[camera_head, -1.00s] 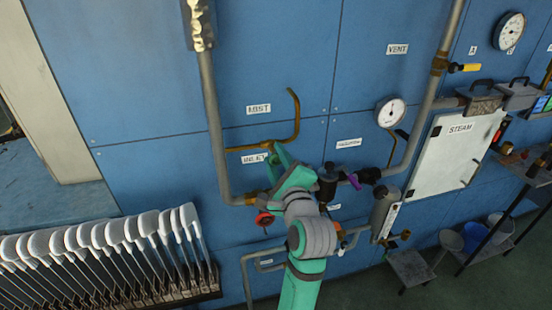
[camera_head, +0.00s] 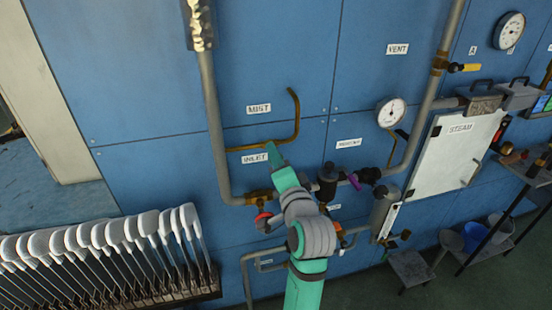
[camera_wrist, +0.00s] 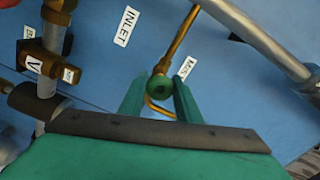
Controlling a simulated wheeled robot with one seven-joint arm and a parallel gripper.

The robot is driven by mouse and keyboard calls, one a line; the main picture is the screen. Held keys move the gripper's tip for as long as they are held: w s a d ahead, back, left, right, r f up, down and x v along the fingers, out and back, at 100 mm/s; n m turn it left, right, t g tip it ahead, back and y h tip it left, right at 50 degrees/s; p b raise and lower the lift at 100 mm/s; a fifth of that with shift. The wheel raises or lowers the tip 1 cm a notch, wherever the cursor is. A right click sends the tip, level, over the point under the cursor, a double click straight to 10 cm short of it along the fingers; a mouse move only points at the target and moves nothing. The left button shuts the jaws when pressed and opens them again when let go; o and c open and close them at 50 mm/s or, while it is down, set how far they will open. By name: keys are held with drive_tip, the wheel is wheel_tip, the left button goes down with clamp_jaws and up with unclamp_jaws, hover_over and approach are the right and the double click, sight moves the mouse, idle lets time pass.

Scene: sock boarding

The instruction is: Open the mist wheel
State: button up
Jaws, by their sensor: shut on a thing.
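The mist wheel (camera_wrist: 160,83) is a small round green knob on a thin brass pipe, beside the MIST label. In the wrist view it sits between the two green fingers of my gripper (camera_wrist: 159,92), which are shut on it. In the head view my gripper (camera_head: 273,154) reaches the brass mist pipe (camera_head: 297,120) just below the MIST label (camera_head: 259,108). There the fingers line up edge-on and hide the wheel.
The INLET label (camera_head: 254,158) is left of my fingertips. A thick grey pipe (camera_head: 213,120) with a red wheel (camera_head: 263,221) runs to the left. A black fitting (camera_head: 327,182) stands close on the right. White sock boards (camera_head: 110,232) stand at lower left.

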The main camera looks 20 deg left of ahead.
drive_tip(key=n, duration=0.4)
drive_tip(key=shift+f+n, duration=0.1)
drive_tip(key=shift+n, duration=0.2)
drive_tip(key=n, duration=0.3)
drive_tip(key=shift+n, duration=0.4)
drive_tip(key=n, duration=0.4)
drive_tip(key=shift+n, duration=2)
drive_tip(key=o, duration=1.1)
drive_tip(key=shift+c, duration=0.2)
drive_tip(key=v, duration=1.1)
